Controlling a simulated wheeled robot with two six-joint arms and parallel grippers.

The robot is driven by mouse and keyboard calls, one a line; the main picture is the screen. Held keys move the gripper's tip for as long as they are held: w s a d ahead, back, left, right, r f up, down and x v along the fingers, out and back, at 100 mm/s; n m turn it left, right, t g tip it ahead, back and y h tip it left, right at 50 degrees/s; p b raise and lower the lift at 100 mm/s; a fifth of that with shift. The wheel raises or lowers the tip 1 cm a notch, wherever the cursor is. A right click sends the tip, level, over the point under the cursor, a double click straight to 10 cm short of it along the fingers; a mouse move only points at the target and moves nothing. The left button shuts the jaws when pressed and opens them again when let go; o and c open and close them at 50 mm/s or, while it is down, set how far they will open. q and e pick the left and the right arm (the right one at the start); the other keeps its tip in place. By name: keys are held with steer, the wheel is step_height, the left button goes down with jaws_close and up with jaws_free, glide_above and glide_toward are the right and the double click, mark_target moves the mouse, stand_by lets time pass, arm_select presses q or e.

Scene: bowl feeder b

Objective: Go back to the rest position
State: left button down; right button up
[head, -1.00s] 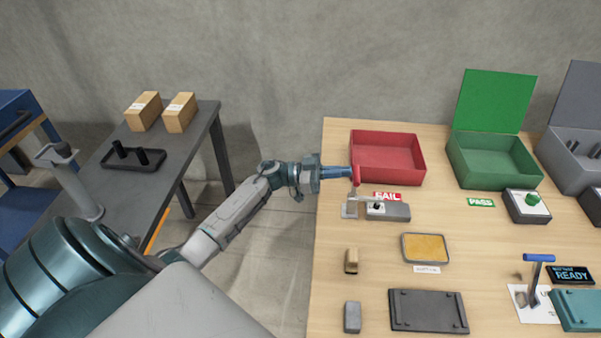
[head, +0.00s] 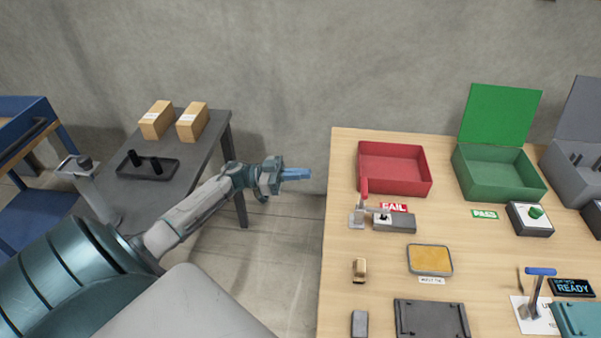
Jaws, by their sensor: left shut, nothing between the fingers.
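My left gripper (head: 297,174) is shut and empty. It hangs in the air over the gap between the dark side table and the wooden table (head: 345,220), left of the wooden table's edge. It touches nothing. My left arm stretches in from the lower left. My right gripper does not show. A small fixture with a red upright handle (head: 364,187) stands on the wooden table, in front of the red bin (head: 393,186) and beside the FAIL label (head: 394,207).
The dark side table (head: 196,160) carries two cardboard boxes and a black tray (head: 148,165). A blue cart (head: 40,205) stands far left. The wooden table holds a green bin (head: 497,193), a yellow-topped pad (head: 430,259) and a blue-handled lever (head: 540,271). Bare floor lies between the tables.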

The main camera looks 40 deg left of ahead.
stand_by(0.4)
